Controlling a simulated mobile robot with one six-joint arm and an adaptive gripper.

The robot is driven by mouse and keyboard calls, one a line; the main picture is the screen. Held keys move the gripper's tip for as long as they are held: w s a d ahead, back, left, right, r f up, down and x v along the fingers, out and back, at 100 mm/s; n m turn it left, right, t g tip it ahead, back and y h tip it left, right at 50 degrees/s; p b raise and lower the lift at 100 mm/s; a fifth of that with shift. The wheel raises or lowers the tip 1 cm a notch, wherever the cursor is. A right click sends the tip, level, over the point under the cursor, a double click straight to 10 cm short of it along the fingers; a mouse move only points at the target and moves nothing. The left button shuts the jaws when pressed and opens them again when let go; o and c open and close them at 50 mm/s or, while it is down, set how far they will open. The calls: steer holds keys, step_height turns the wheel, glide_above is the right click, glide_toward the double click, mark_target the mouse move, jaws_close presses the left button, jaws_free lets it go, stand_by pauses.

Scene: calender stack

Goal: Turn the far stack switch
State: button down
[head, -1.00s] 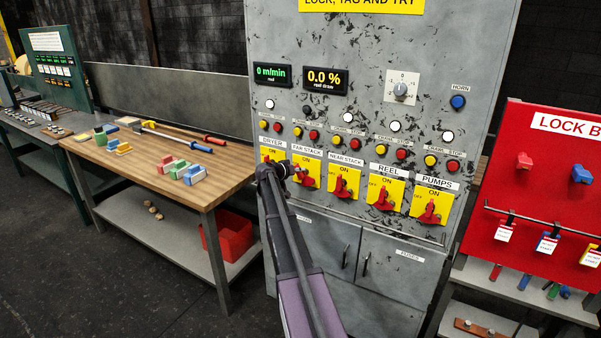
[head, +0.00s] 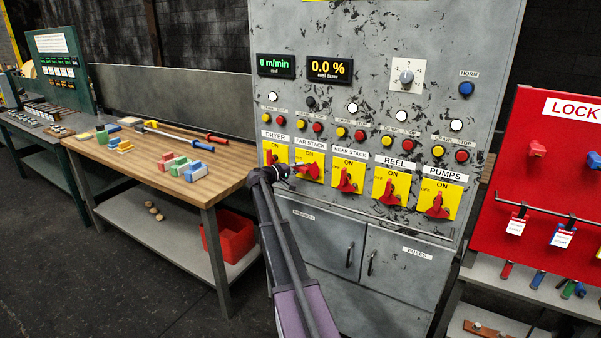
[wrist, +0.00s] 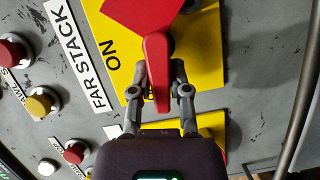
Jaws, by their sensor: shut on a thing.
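The far stack switch has a yellow plate (head: 319,160) marked ON and a red handle (head: 312,170). It is second from left in the cabinet's row of switches. In the wrist view, the FAR STACK label (wrist: 82,62) lies left of the yellow plate, and the red handle (wrist: 156,58) points down between my fingers. By the lettering, the handle points to the plate's left side. My gripper (wrist: 160,88) is shut on the handle's outer end. In the head view my gripper (head: 290,177) is at the switch's left, partly covering the plate. Any OFF mark there is hidden.
The dryer switch (head: 275,153) is close at left and the near stack switch (head: 347,177) at right. Crawl and stop buttons (head: 318,127) sit above. A wooden bench (head: 120,165) stands left, a red lock board (head: 540,200) right.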

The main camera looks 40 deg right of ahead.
steer(key=shift+a+f+n+h+b, duration=0.15)
steer(key=shift+f+n+h+b, duration=0.2)
steer(key=shift+n+b, duration=0.45)
steer(key=shift+r, duration=0.1)
steer(key=c, duration=0.6)
jaws_free()
steer(key=a, duration=1.2)
